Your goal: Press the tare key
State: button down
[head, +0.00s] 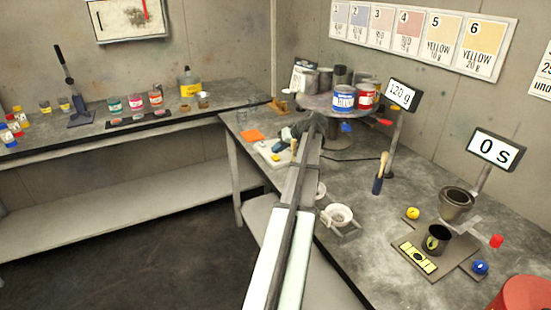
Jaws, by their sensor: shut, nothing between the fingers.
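My arm reaches up from the bottom edge of the head view and bends down to the left at its far end. My gripper (278,149), dark and small here, is over a low white device (267,160) on the right-hand bench; it is shut and holds nothing. A small yellow spot (276,157) shows on the device, close to the fingertips. I cannot tell whether this is the tare key or whether the fingers touch it. A display (401,93) on a post reads 120 g. My arm hides part of the bench around the device.
A round stand (312,104) with several cans is behind my arm.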

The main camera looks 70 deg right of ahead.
aim_at(278, 157)
jog(key=shift+f, duration=0.85)
dwell(1.0)
dwell(0.3)
jog(key=shift+r, duration=0.85)
jog(key=shift+r, duration=0.15)
jog(key=shift+r, duration=2.35)
